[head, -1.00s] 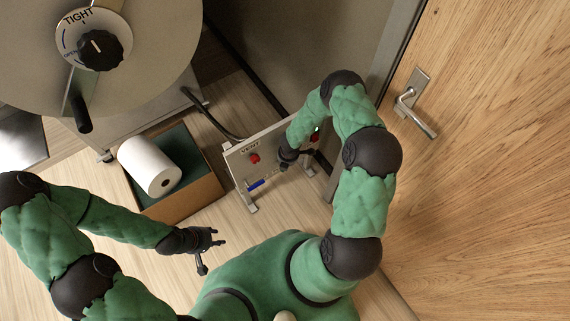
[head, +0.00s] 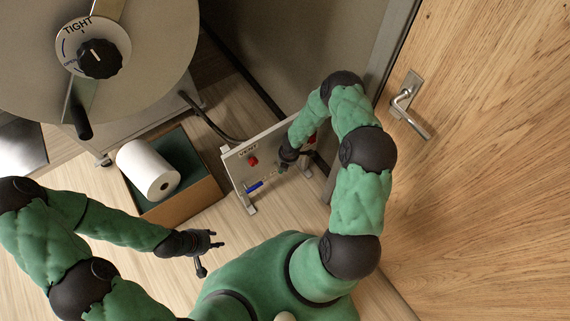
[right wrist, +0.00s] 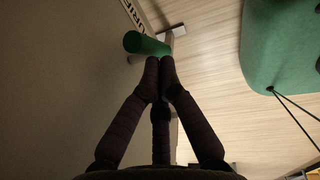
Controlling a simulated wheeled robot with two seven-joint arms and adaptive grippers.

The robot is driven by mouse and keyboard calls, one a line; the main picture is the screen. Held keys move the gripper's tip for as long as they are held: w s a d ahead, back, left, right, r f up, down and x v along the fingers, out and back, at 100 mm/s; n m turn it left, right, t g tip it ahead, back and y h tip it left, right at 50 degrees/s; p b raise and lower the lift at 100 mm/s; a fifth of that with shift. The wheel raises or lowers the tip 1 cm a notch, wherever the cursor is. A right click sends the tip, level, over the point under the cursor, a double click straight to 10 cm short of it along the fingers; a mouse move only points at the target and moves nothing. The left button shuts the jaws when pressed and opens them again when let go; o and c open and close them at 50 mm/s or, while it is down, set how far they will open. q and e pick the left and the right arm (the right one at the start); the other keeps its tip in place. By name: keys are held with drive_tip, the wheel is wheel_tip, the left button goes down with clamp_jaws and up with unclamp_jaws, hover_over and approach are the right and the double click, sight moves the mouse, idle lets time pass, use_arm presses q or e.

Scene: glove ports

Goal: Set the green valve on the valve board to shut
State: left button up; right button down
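The valve board (head: 232,168) is a pale upright panel on feet, marked VENT, in the middle of the head view. My right gripper (head: 287,155) is at its face and hides part of it. In the right wrist view a green valve handle (right wrist: 146,43) sticks out from the board (right wrist: 85,75). My right gripper (right wrist: 160,64) has its fingertips together just at the handle's lower side; touching or just apart, I cannot tell. The handle does not show between the fingers. My left gripper (head: 207,251) is open and empty, away from the board.
The board also carries a red knob (head: 253,161) and a blue handle (head: 254,186). A box (head: 205,190) with a white roll (head: 148,168) stands left of it. A wooden door (head: 490,150) with a lever handle (head: 410,105) is on the right. A round drum with a dial (head: 93,47) is upper left.

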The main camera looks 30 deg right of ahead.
use_arm(q)
drive_tip(key=shift+a+r+p, duration=0.1)
drive_tip(key=shift+r+p, duration=0.4)
drive_tip(key=shift+r, duration=0.05)
use_arm(e)
drive_tip(key=shift+d+y, duration=0.2)
drive_tip(key=shift+y, duration=0.1)
